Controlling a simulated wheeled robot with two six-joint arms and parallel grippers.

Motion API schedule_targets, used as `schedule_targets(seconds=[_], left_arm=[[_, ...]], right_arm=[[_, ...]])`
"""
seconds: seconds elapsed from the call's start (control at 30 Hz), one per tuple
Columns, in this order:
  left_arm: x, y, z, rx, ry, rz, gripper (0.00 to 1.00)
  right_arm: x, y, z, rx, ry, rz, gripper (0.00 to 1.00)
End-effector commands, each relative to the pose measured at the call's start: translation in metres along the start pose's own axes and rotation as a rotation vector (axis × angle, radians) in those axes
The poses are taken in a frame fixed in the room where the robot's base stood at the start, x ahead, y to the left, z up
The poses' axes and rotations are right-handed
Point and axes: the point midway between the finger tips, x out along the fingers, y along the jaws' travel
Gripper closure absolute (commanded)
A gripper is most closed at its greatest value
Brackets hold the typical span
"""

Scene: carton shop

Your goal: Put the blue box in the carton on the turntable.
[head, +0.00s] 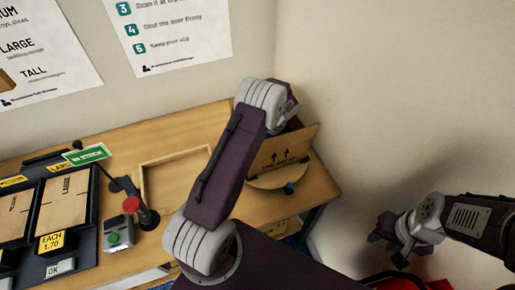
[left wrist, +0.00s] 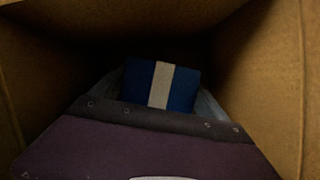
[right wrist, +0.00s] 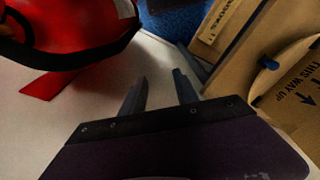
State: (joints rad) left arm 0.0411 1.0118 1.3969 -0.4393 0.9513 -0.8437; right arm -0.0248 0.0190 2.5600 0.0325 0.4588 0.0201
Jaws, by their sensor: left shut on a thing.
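The open carton (head: 291,146), with printed arrows, stands on the round wooden turntable (head: 270,181) at the bench's right end. It also shows in the right wrist view (right wrist: 296,108). My left arm reaches over it, and the left gripper (left wrist: 160,92) is down between the carton's brown walls. It is shut on the blue box (left wrist: 183,88), which has a pale stripe. The box's lower part and whether it touches the carton floor are hidden. The box is out of sight in the head view. My right gripper (head: 386,248) is open and empty, right of the bench.
A shallow wooden tray (head: 146,190) lies left of the carton. A red button (head: 132,204) on a stand, a small device with a green button (head: 117,233) and flat carton bins (head: 66,203) are further left. A red object (right wrist: 85,35) is near my right gripper.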

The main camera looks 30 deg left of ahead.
Motion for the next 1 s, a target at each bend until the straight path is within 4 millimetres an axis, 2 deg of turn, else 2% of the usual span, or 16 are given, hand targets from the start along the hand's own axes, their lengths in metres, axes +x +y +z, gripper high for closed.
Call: schedule_targets(seconds=[0.2, 0.23, 0.53, 0.63, 1.0], left_arm=[[0.003, 0.0, -0.001, 0.0, 0.0, 0.0, 0.58], [0.002, 0.0, -0.001, 0.0, 0.0, 0.0, 0.06], [0.002, 0.0, -0.001, 0.0, 0.0, 0.0, 0.05], [-0.006, 0.0, 0.0, 0.0, 0.001, -0.001, 0.05], [-0.096, -0.001, 0.0, 0.0, 0.002, -0.003, 0.05]], right_arm=[[0.002, 0.0, 0.0, 0.0, 0.0, 0.0, 0.64], [0.001, 0.0, 0.0, 0.0, 0.0, 0.0, 0.64], [0.001, 0.0, 0.0, 0.0, 0.0, 0.0, 0.64], [0.0, 0.0, 0.0, 0.0, 0.0, 0.0, 0.64], [-0.001, 0.0, 0.0, 0.0, 0.0, 0.0, 0.64]])
